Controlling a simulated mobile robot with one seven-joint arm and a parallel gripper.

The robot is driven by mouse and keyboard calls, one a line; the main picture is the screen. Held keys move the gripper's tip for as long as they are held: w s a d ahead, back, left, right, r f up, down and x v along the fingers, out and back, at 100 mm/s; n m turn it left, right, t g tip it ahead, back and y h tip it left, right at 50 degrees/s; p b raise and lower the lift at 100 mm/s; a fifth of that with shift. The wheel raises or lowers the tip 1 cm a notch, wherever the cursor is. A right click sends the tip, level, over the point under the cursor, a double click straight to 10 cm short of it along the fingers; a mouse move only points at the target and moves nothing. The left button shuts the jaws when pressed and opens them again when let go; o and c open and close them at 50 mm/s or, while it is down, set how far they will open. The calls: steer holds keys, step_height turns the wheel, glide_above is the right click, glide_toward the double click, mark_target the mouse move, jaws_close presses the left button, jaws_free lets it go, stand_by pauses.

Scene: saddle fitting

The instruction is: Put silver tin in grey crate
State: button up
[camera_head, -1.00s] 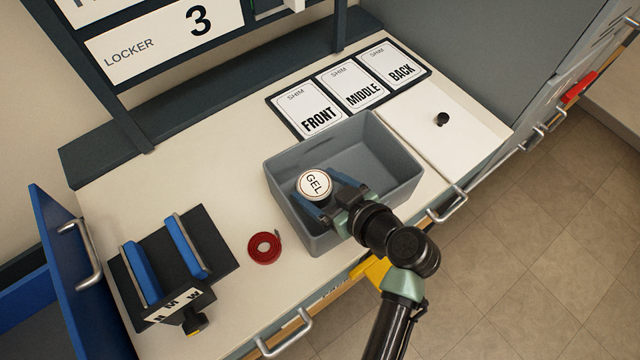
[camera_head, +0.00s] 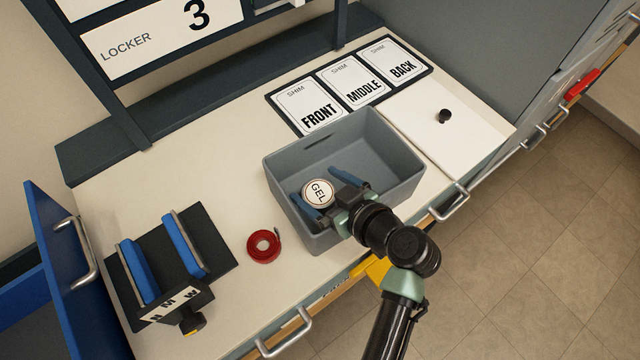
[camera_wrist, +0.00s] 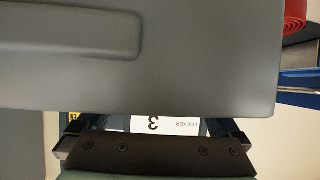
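The silver tin (camera_head: 318,191), with a round white lid marked GEL, is inside the grey crate (camera_head: 405,180) at its left front part in the head view. My gripper (camera_head: 322,183) reaches over the crate's front wall with its fingers inside. The blue fingers are apart, with a gap beside the tin on the right; the left finger is close to the tin or touching it. The tin's underside is hidden, so I cannot tell exactly how it rests. In the wrist view a grey crate wall (camera_wrist: 180,70) fills most of the picture and the tin does not show.
A red tape roll (camera_head: 263,246) lies left of the crate. A vise with blue jaws (camera_head: 165,260) stands further left. A framed board with FRONT, MIDDLE and BACK cards (camera_head: 347,84) lies behind the crate. A white lid with a black knob (camera_head: 445,116) is at right.

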steer(key=shift+r+p, duration=0.5)
steer(key=v, duration=1.2)
steer(key=w+r+m+t+h, duration=0.1)
steer(key=w+r+t+h, duration=0.1)
steer(key=w+r, duration=0.35)
steer(key=w+r+m+t+h, duration=0.1)
steer(key=w+r+t, duration=0.2)
steer(key=r, duration=0.6)
steer(key=w+r+m+t+h, duration=0.15)
steer(key=w+r, duration=0.25)
steer(key=r, duration=0.4)
steer(key=a+r+m+t+h, duration=0.25)
steer(key=r+t, duration=0.25)
steer(key=r, duration=1)
steer(key=s+a+r+m+t, duration=0.1)
steer(key=s+a+r+t, duration=0.1)
steer(key=s+r, duration=0.3)
steer(key=s+a+r+t, duration=0.2)
steer(key=s+r+t, duration=0.2)
steer(key=r, duration=0.7)
steer(key=shift+s+a+r+m+h, duration=0.2)
steer(key=shift+s+a+m+h, duration=0.15)
steer(key=shift+s, duration=0.6)
steer(key=shift+d+t, duration=0.1)
steer(key=shift+t, duration=0.15)
